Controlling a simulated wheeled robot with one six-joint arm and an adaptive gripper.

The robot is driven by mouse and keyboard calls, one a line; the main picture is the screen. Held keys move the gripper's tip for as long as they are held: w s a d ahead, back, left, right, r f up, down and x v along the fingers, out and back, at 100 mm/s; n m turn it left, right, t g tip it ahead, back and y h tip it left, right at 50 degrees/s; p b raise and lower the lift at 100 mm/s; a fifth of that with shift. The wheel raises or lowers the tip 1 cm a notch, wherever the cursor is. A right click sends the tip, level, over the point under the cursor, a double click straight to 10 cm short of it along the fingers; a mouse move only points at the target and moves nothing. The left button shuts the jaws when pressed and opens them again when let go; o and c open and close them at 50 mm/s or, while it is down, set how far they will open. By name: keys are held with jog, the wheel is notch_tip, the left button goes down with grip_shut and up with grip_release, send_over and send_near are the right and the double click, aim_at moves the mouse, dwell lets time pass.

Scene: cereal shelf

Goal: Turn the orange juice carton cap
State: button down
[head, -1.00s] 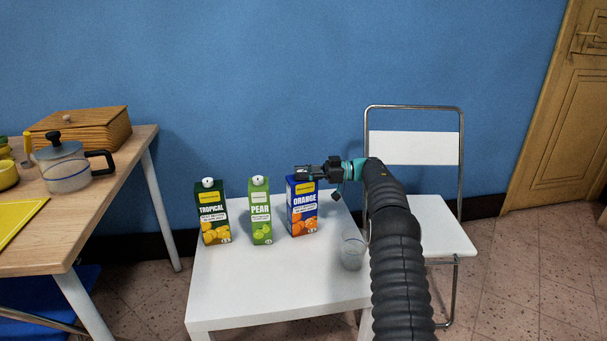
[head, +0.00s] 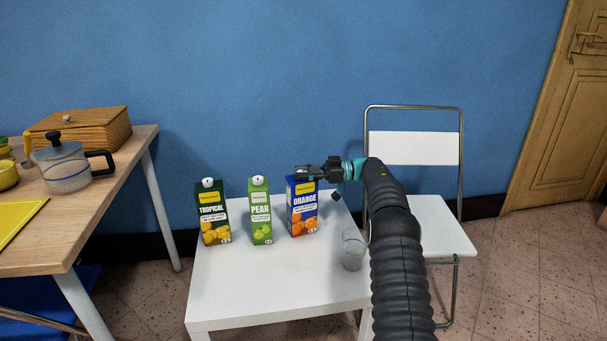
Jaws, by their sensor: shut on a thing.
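The orange juice carton (head: 302,215) is blue with an orange fruit picture and stands upright on the white table (head: 270,285), the rightmost of the cartons. My gripper (head: 303,173) reaches in from the right at the carton's top. Its fingers are shut on the cap there, which they hide from view. My arm runs from the lower right up to the gripper.
A green pear carton (head: 260,212) and a dark green tropical carton (head: 211,215) stand to the left. A clear cup (head: 352,250) stands near my arm. A white chair (head: 440,235) is at right, a wooden table (head: 75,220) with a pitcher (head: 65,170) at left.

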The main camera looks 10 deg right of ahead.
jog(key=shift+r, duration=0.15)
dwell(0.3)
jog(key=c, duration=0.8)
grip_release()
jog(key=shift+s+d, duration=0.15)
jog(key=shift+d, duration=1.75)
jog(key=shift+s+d, duration=0.15)
jog(key=shift+d, duration=1.75)
